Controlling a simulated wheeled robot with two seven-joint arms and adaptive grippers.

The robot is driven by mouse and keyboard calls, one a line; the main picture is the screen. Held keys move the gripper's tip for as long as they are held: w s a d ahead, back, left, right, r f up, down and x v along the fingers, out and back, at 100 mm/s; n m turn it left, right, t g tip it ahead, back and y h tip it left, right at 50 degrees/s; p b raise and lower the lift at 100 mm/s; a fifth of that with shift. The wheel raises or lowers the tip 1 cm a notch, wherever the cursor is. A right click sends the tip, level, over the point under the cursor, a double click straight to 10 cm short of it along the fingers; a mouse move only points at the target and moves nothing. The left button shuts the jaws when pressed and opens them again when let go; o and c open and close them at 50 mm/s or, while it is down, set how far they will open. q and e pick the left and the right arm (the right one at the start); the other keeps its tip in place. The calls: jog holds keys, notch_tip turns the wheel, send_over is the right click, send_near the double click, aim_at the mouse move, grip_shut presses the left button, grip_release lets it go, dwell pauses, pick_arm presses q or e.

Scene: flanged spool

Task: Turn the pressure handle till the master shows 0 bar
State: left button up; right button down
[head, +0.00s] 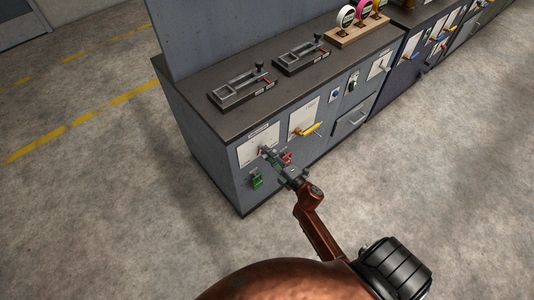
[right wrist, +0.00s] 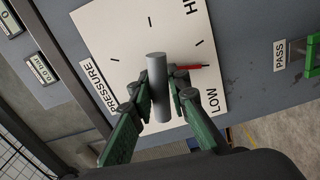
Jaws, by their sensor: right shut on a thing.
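The pressure handle (right wrist: 158,88) is a grey cylindrical grip standing out from a white plate (right wrist: 120,50) in the right wrist view. The plate is marked PRESSURE, LOW and a partly cut-off word starting with H. A red pointer (right wrist: 192,66) on the plate lies near the LOW side. My right gripper (right wrist: 160,95) has its green fingers shut on the handle, one on each side. In the head view the right gripper (head: 264,151) is at the cabinet's front plate and mostly hides the handle. My left gripper is out of view.
The grey cabinet (head: 210,152) carries a yellow lever (head: 308,131) right of my gripper and a green part (head: 257,181) below it. Two dark framed fixtures (head: 240,89) sit on its top. The floor in front is clear.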

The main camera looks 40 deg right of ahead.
jog(key=c, duration=1.8)
grip_release()
jog(key=shift+c, duration=0.2)
jog(key=s, duration=0.8)
jog(key=s+d, duration=0.1)
jog(key=s, duration=0.3)
